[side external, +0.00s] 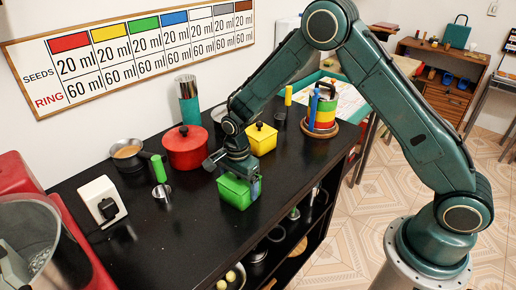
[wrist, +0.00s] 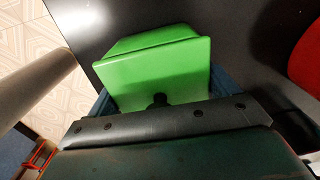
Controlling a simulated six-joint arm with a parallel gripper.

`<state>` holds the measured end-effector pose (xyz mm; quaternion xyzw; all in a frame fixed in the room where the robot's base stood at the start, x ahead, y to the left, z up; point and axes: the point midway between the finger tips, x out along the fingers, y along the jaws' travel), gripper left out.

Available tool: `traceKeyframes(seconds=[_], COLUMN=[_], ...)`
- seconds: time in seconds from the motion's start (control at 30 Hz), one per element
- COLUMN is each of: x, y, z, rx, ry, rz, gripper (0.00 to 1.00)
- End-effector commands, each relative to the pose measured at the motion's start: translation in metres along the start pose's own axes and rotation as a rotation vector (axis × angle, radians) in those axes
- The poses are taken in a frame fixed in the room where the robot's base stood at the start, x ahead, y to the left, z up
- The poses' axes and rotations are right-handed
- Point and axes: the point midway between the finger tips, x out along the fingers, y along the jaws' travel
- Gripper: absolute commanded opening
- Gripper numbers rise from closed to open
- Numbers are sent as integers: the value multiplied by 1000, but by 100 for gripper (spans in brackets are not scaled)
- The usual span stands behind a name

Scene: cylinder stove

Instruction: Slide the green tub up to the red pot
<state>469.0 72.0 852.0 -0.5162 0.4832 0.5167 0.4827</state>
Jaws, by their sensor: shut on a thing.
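The green tub (side external: 236,191) is a square lidded box on the black counter, near its front edge in the side view. My gripper (side external: 240,178) is over it from above, shut on it. In the wrist view the green tub (wrist: 155,70) sits between my blue fingers (wrist: 160,95), with its dark lid knob close to the gripper's bar. The red pot (side external: 186,148) is a round lidded pot behind and to the left of the tub, with a gap of counter between them. Its red edge also shows at the right of the wrist view (wrist: 308,60).
A yellow tub (side external: 261,138) stands behind my gripper. A green-handled item (side external: 160,172), a saucepan (side external: 128,152) and a white box with a black knob (side external: 102,203) stand to the left. A striped stack (side external: 322,113) is at the right. The counter's front edge is close to the tub.

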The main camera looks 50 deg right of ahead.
Motion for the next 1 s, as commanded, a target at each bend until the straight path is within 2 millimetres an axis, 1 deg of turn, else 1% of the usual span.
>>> traceKeyframes(seconds=[1.0], x=[0], y=[-84], z=[-10], rx=[1], ry=[0], rz=[-3], gripper=[52])
